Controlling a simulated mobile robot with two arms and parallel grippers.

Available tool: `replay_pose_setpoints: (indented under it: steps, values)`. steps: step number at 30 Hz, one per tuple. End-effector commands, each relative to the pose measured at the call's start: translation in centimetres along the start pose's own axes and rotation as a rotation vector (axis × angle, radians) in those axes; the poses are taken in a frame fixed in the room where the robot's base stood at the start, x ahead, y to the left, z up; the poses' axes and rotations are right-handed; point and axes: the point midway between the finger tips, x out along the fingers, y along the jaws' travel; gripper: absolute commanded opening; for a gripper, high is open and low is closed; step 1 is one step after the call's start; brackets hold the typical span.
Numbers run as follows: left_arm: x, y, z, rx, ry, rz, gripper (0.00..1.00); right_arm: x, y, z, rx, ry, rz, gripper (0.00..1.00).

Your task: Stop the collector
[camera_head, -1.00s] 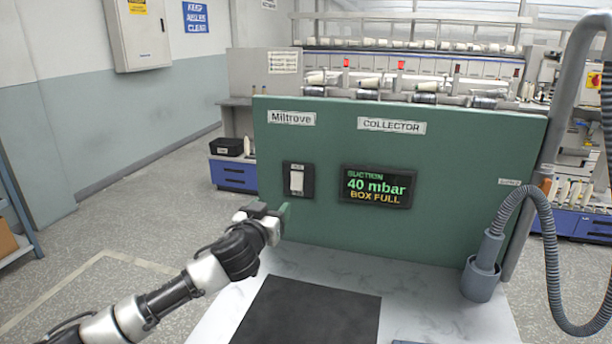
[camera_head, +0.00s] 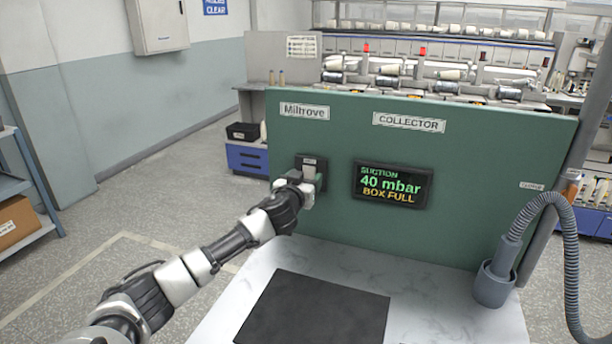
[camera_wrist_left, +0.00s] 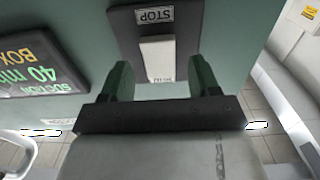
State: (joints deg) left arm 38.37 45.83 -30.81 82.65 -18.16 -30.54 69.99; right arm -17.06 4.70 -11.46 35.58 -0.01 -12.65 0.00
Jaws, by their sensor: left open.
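The green collector panel (camera_head: 470,150) stands upright behind a pale worktop. Its switch, a white rocker (camera_head: 308,171) on a dark plate, is at the panel's left, partly hidden by my left gripper (camera_head: 309,188). In the left wrist view the white rocker (camera_wrist_left: 158,58) shows beside a STOP label (camera_wrist_left: 154,15). My left gripper (camera_wrist_left: 158,80) is open there, its two green fingers either side of the rocker's near end, with nothing between them held. I cannot tell whether the fingers touch the plate. The display (camera_head: 391,185) reads suction 40 mbar, BOX FULL. My right gripper is not in view.
A dark mat (camera_head: 315,308) lies on the worktop. A grey hose (camera_head: 566,260) and its cup-shaped holder (camera_head: 493,285) stand at the right. A winding machine (camera_head: 440,70) is behind the panel. A shelf with a cardboard box (camera_head: 17,220) is at the far left.

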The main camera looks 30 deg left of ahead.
Motion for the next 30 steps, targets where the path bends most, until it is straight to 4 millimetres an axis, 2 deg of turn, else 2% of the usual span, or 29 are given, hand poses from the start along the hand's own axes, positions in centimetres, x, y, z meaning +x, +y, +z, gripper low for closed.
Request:
replay_pose_setpoints:
  steps: [4,13,22,26,30]
  values:
    - [0.7,0.0,-0.1,0.0,0.0,0.001,0.62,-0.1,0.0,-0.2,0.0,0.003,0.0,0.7]
    - [0.8,0.0,0.0,0.0,0.0,0.001,0.6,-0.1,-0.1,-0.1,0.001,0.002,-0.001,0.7]
    - [0.8,0.0,0.0,0.0,0.0,0.001,0.14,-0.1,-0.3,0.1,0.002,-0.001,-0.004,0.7]
    - [0.8,0.1,0.2,0.0,0.004,0.002,0.12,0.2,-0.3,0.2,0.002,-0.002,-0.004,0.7]
    - [0.9,0.2,0.8,-0.002,0.035,0.004,0.12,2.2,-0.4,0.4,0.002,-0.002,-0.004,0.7]
